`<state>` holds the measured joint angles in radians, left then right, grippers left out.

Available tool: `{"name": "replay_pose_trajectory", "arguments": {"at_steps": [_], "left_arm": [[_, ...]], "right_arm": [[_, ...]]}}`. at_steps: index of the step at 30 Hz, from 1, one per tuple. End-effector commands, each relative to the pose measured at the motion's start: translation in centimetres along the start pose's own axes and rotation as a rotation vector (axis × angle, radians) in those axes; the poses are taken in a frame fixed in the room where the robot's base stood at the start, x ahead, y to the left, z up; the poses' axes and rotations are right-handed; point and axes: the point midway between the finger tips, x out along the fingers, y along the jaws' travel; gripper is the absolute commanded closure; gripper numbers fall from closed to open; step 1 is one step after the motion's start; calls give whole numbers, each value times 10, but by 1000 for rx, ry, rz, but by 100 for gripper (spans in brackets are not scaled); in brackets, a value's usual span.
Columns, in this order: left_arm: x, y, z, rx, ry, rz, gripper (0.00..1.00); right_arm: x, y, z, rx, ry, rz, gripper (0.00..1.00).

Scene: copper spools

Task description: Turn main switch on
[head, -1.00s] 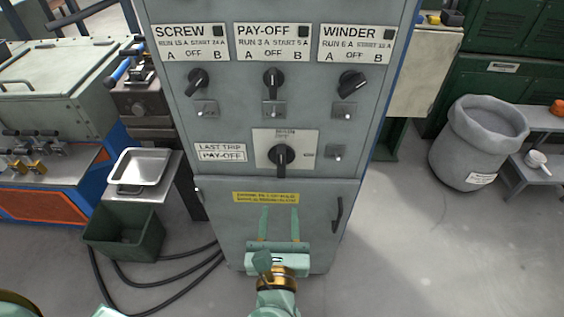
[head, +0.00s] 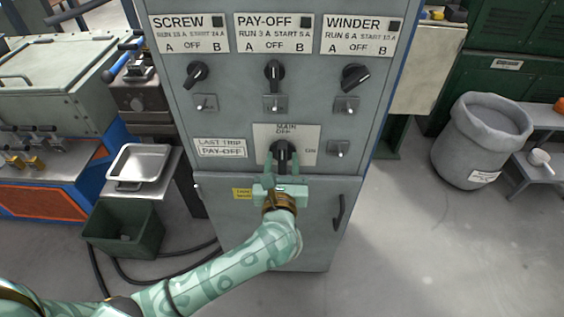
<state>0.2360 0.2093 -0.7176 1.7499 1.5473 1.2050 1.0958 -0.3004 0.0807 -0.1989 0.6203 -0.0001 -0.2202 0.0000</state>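The main switch is a black rotary knob (head: 282,148) on a pale plate (head: 310,133) low on the grey cabinet's upper panel. The plate reads MAIN OFF at the top and ON at the right. The knob's handle stands upright, in line with OFF. My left gripper (head: 282,158) comes from below, its two green fingers apart, one on each side of the knob. The fingers look open; contact with the knob cannot be made out. The gripper hides the lower part of the plate. My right gripper is not in view.
Three selector knobs, SCREW (head: 197,73), PAY-OFF (head: 274,72) and WINDER (head: 354,77), sit above. A small toggle (head: 339,149) is right of the plate. The lower door has a black handle (head: 339,211). A grey bin (head: 478,145) stands right, with open floor between.

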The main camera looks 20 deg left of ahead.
Motion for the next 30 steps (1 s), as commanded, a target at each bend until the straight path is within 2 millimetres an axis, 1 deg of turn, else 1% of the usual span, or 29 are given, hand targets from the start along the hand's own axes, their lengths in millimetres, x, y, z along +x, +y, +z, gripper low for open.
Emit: {"name": "replay_pose_trajectory", "arguments": {"at_steps": [1,4,11,17,23,30], "left_arm": [[0,0,0,0,0,0,72],[0,0,0,0,0,0,100],[0,0,0,7,0,0,100],[-1,-1,1,60,0,-1,100],[-1,-2,3,184,0,0,100],[-1,-4,3,401,1,0,100]], "right_arm": [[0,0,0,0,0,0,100],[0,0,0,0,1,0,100],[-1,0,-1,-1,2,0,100],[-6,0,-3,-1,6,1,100],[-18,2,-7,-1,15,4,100],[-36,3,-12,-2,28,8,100]]}}
